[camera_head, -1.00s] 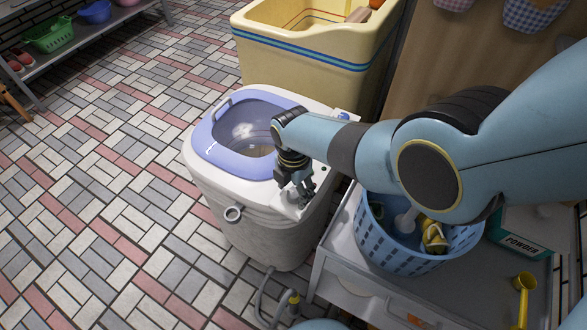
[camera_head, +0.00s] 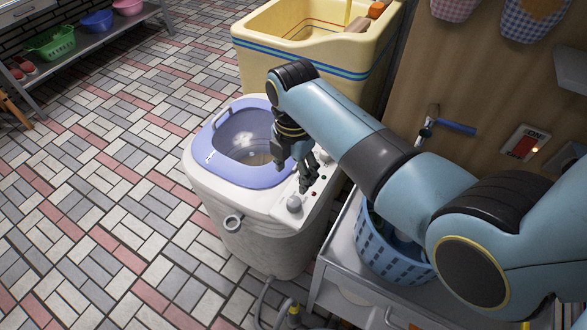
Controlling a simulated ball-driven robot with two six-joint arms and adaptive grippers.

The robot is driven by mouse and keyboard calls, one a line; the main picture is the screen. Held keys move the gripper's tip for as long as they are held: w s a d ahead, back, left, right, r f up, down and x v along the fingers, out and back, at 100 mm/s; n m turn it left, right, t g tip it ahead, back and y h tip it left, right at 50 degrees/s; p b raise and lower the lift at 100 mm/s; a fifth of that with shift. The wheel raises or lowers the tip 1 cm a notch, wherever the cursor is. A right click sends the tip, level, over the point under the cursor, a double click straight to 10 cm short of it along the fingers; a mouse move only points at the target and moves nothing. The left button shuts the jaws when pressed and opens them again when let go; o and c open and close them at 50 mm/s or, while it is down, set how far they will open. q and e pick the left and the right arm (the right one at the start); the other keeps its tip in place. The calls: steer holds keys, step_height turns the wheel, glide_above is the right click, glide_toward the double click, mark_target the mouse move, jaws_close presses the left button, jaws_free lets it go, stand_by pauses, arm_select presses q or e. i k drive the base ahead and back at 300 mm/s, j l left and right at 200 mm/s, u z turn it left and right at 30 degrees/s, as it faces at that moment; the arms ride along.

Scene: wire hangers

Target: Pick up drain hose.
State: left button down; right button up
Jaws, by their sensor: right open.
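A grey drain hose (camera_head: 262,300) shows at the bottom of the picture, at the foot of the white washing machine (camera_head: 270,245). It runs down out of frame, and a piece with a yellow band (camera_head: 293,313) stands beside it. My right gripper (camera_head: 294,180) is open and empty, pointing down over the machine's control panel, beside the blue-rimmed open tub. A grey knob (camera_head: 294,204) is just below it. The gripper is well above and apart from the hose. My left gripper is not in view.
A blue basket (camera_head: 385,250) sits on a grey cabinet (camera_head: 340,285) to the right, partly behind my right arm. A yellow tub (camera_head: 300,50) stands behind the machine.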

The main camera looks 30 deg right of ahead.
mark_target(292, 310)
steer(key=k+j, duration=0.65)
steer(key=k, duration=0.25)
